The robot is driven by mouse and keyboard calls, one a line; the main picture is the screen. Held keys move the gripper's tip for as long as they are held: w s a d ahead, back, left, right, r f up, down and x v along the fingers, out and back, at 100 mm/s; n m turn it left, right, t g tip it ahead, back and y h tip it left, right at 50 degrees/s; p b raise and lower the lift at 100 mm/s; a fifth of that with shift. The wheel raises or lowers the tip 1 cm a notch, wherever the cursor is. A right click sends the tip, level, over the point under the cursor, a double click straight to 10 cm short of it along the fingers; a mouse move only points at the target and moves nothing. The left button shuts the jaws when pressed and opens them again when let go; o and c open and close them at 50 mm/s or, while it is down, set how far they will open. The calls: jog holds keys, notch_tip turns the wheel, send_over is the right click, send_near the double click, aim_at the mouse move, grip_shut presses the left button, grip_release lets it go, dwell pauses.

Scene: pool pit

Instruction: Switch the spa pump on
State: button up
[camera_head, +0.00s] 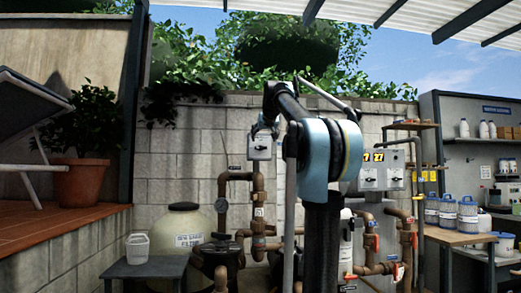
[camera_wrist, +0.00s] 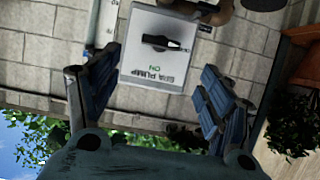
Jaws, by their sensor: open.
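The spa pump switch box (camera_wrist: 155,72) is a light grey panel on the block wall, labelled "SPA PUMP" and "ON" in upside-down lettering in the wrist view. Its black handle (camera_wrist: 162,43) lies roughly sideways across the panel there. A grey box in the head view (camera_head: 261,150) appears to be this one, with my arm just above and right of it. My gripper (camera_wrist: 157,80) is open and empty, its blue-grey fingers on either side of the panel in the picture. The handle is clear of the fingers; the distance to it is hard to tell.
Brown pipes (camera_head: 258,200) run below the box, and one also shows beside it in the wrist view. A grey control panel (camera_head: 380,168) is on the wall to the right. The filter tank (camera_head: 187,228) and a small table (camera_head: 145,268) stand lower left.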

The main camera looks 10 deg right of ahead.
aim_at(261, 146)
jog(key=x, duration=1)
jog(key=shift+s, duration=0.1)
jog(key=c, duration=1.1)
